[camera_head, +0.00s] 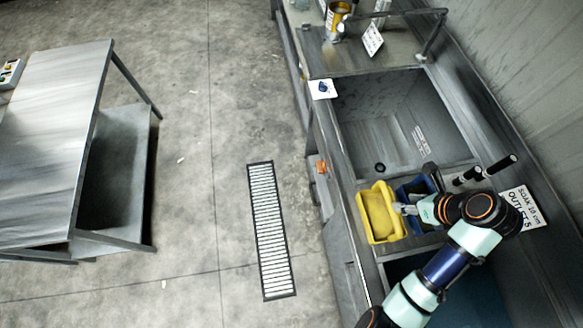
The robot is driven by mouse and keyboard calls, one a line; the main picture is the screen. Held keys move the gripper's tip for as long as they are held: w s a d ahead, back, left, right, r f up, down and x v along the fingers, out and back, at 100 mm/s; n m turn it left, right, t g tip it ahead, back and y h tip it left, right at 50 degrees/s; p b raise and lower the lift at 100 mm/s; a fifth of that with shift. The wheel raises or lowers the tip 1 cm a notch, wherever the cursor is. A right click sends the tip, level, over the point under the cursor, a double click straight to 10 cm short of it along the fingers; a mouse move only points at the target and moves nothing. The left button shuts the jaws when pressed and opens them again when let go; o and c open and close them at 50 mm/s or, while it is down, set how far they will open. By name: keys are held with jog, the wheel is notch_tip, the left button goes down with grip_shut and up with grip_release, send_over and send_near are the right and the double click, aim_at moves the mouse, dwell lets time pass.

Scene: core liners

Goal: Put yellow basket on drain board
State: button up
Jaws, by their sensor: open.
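The yellow basket (376,217) stands on the counter strip at the near end of the sink basin, at the right of the view. A dark blue basket (413,190) stands right beside it on its right. My gripper (404,209) is at the yellow basket's right side, by the wall between the two baskets. Its jaws are open. I cannot tell whether a finger touches the basket wall. No label in view names the drain board; the flat metal surface (350,62) beyond the basin may be it.
The empty sink basin (390,115) lies beyond the baskets. A yellow can (337,18) and a small sign (373,40) stand at the far end.

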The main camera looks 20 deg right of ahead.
jog(key=w+a+r+n+t+h, duration=0.1)
jog(key=w+a+r+n, duration=0.2)
jog(key=w+a+n, duration=0.75)
jog(key=w+a+r+n+t, duration=0.2)
jog(key=a+r+n, duration=0.3)
jog(key=a+n, duration=0.35)
jog(key=w+a+r+n+t, duration=0.1)
jog(key=a+r+n+t, duration=0.25)
jog(key=a+n, duration=0.55)
jog(key=s+a+r+n+t, duration=0.1)
jog(key=s+a+r+n, duration=0.1)
jog(key=a+r+n, duration=0.6)
notch_tip(320, 180, up, 8)
jog(key=m+p, duration=0.1)
jog(key=p, duration=0.9)
jog(key=shift+w+a, duration=0.15)
jog(key=shift+w, duration=0.1)
